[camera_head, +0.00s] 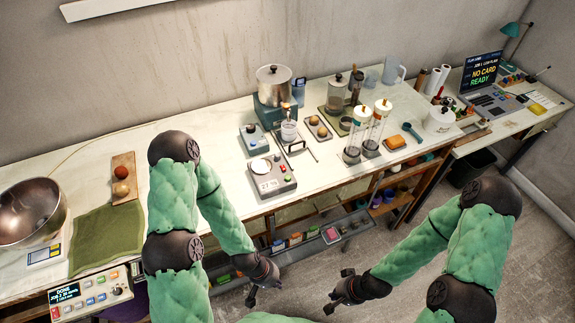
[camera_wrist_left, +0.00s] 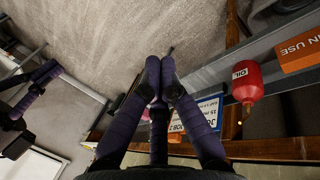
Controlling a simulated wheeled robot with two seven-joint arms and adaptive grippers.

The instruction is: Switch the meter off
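My right gripper (camera_head: 338,290) is open and empty over the floor in front of the bench.
A smaller blue-grey device (camera_head: 253,142), a burner-like stand (camera_head: 289,130) and a large pot (camera_head: 273,82) stand behind the box. Glass cylinders (camera_head: 354,140) stand to its right. A control panel (camera_head: 92,293) is at lower left. A shelf with a red bottle (camera_wrist_left: 246,84) is below.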

